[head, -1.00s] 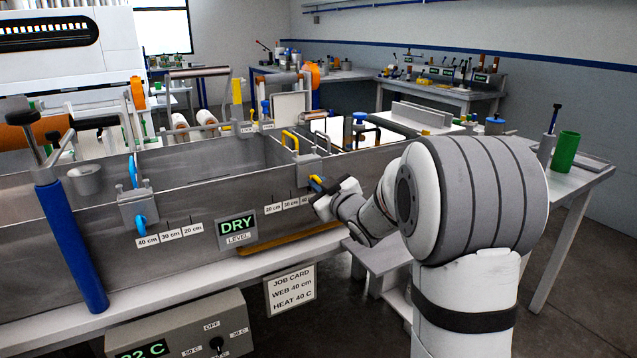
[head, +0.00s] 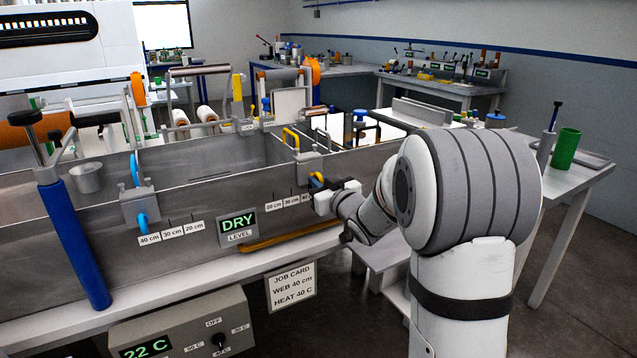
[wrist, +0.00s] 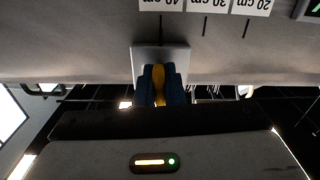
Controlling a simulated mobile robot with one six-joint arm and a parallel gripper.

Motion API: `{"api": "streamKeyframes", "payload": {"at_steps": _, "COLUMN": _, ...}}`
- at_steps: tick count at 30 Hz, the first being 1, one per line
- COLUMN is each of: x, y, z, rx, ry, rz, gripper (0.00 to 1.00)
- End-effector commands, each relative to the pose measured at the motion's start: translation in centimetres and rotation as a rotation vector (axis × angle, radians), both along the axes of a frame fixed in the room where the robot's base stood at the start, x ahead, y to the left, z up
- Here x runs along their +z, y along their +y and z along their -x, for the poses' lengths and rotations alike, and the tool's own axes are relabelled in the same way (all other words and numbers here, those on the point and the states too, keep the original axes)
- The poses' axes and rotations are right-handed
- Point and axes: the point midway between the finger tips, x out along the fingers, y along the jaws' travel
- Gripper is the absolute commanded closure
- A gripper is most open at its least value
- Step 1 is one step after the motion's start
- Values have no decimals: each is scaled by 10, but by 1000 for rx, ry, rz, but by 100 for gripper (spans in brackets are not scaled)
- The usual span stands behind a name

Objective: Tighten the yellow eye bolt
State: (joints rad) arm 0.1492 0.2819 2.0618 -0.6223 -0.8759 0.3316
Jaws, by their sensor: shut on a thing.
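The yellow eye bolt (wrist: 159,80) sticks out from a grey clamp block on the front wall of the steel bath. In the wrist view it stands between the two blue fingertips of my gripper (wrist: 160,90), which is shut on it. In the head view my gripper (head: 317,182) is at the right clamp block (head: 311,163), by the right end of its centimetre scale. Only a little of the bolt shows there. The 40 cm label (wrist: 160,4) is upside down in the wrist view, in line with the block. The bolt's thread is hidden.
A second clamp block (head: 139,205) with blue loops is on the bath (head: 195,190) wall at left. The level display (head: 237,226) reads DRY. A job card (head: 292,286) says web 40 cm, heat 40 C. A yellow bar (head: 290,236) runs below my gripper.

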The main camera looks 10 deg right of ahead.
Motion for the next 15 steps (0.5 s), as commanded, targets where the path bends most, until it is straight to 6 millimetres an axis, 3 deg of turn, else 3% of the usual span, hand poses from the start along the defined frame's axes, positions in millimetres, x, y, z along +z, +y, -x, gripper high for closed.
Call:
{"api": "streamKeyframes", "payload": {"at_steps": 3, "x": 0, "y": 0, "z": 0, "rx": 0, "ry": -1, "rz": 1, "gripper": 100}}
{"api": "streamKeyframes", "payload": {"at_steps": 4, "x": 0, "y": 0, "z": 0, "rx": 0, "ry": -1, "rz": 1, "gripper": 89}}
{"api": "streamKeyframes", "payload": {"at_steps": 11, "x": 0, "y": 0, "z": 0, "rx": 0, "ry": -1, "rz": 1, "gripper": 71}}
{"api": "streamKeyframes", "payload": {"at_steps": 15, "x": 0, "y": 0, "z": 0, "rx": 0, "ry": 0, "rz": 1, "gripper": 70}}
